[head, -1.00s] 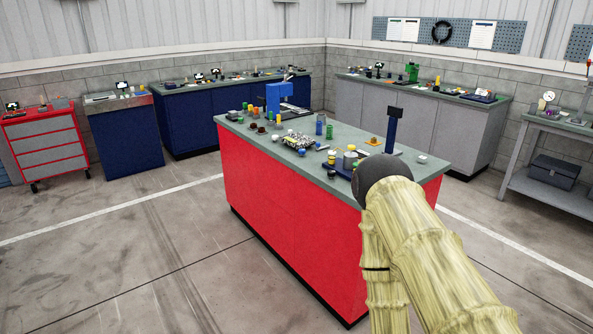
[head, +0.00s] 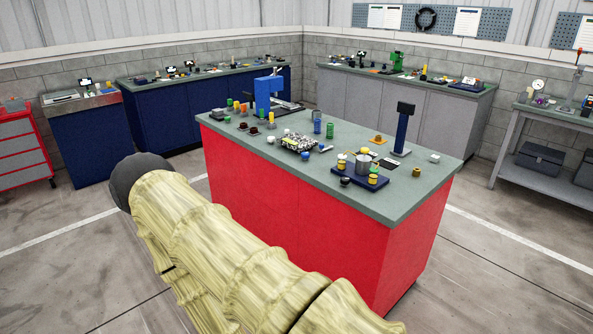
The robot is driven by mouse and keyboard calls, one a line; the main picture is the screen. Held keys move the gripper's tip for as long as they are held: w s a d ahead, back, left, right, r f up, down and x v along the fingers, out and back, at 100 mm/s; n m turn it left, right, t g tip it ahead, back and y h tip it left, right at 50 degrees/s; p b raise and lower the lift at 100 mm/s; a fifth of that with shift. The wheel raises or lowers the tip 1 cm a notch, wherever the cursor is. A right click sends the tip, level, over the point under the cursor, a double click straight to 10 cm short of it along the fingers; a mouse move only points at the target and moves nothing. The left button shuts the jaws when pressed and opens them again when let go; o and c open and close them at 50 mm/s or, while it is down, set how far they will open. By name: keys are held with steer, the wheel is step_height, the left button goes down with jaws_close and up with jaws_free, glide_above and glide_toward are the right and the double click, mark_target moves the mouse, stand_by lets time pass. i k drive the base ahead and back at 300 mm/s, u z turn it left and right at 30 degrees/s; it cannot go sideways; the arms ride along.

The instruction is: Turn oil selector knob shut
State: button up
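I cannot pick out the oil selector knob for certain at this distance. Several small parts stand on the red workbench (head: 411,243) in the middle. A dark blue base (head: 343,179) with yellow parts lies near its front right. Small dark, blue and orange knob-like pieces are spread over the grey-green top, too small to tell apart. My arm, in a pale yellow sleeve with a dark rounded end, crosses the lower left in front of the bench. My gripper does not show in the head view.
A blue press-like device (head: 266,92) and a dark-topped post (head: 403,128) stand on the red bench. Blue cabinets (head: 170,112), a grey cabinet bench (head: 385,108) and a right-hand table (head: 507,160) line the walls. Bare floor surrounds the red bench.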

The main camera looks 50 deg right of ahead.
mark_target(345, 180)
steer(key=z, duration=0.1)
steer(key=i, duration=0.85)
steer(key=z, duration=0.5)
